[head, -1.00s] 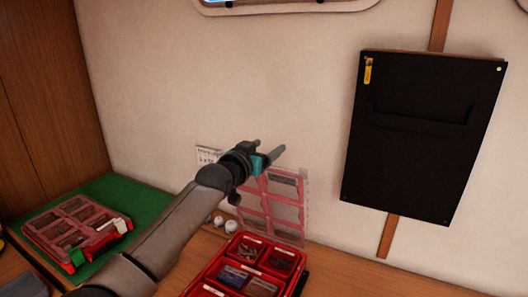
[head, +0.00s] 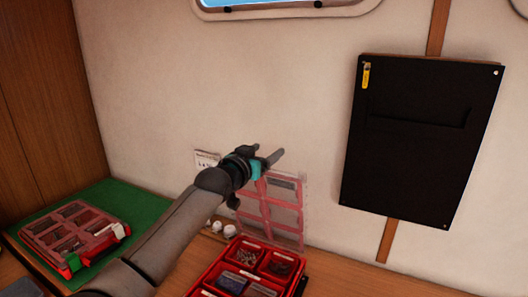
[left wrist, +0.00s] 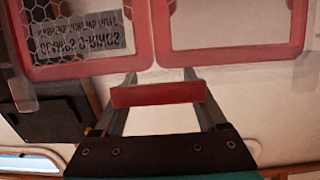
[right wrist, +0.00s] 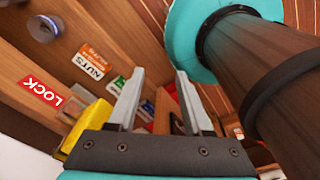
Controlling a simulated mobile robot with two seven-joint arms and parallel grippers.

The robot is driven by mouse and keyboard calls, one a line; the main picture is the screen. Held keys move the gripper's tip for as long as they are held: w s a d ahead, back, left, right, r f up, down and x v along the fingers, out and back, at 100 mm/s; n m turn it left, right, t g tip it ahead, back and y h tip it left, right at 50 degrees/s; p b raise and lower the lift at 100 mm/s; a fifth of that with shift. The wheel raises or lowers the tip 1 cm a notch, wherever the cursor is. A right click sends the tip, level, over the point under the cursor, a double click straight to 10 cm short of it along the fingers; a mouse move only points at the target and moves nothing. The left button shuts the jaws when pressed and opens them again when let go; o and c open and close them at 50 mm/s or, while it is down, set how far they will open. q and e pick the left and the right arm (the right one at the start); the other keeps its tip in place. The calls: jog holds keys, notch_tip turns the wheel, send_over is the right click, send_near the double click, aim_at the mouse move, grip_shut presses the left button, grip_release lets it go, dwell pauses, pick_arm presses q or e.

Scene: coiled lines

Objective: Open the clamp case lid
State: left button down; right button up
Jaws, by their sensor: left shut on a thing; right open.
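The red clamp case (head: 228,264) stands open on the wooden counter, with small parts in its compartments. Its clear lid with red frames (head: 290,213) stands about upright near the wall. My left gripper (head: 272,160) is at the lid's top edge. In the left wrist view, its fingers (left wrist: 160,88) are shut on a red bar (left wrist: 158,95) at the edge of the lid (left wrist: 230,52); a label (left wrist: 80,38) reads upside down, with clamps and O-rings. My right gripper (right wrist: 152,92) is open and empty, and shows only in the right wrist view.
A closed red case (head: 75,230) lies on a green mat (head: 118,196) at left. Small white round things (head: 223,228) stand beside the open case. A black wall pouch (head: 415,145) hangs at right. A yellow object (right wrist: 88,125) is near my right gripper.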

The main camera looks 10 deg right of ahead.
pick_arm(q)
jog(key=shift+g+y, duration=0.3)
jog(key=shift+y, duration=0.1)
jog(key=f, duration=0.4)
jog(key=shift+s+a, duration=0.1)
jog(key=shift+a, duration=0.1)
jog(key=shift+c, duration=1.2)
grip_release()
jog(key=shift+o, duration=0.7)
jog(key=r, duration=0.3)
jog(key=shift+w+d, duration=0.1)
jog(key=shift+w, duration=0.1)
jog(key=shift+o, duration=0.5)
jog(key=shift+w+f, duration=0.1)
jog(key=shift+w, duration=0.1)
jog(key=s+a+r+p, duration=0.1)
jog(key=r+p, duration=0.4)
jog(key=r, duration=0.4)
jog(key=s+a+r+p, duration=0.1)
jog(key=s+r+p, duration=0.1)
jog(key=r+p, duration=0.4)
jog(key=shift+s+r+h, duration=0.25)
jog(key=shift+r+h, duration=0.15)
jog(key=shift+r, duration=1)
jog(key=shift+a, duration=0.1)
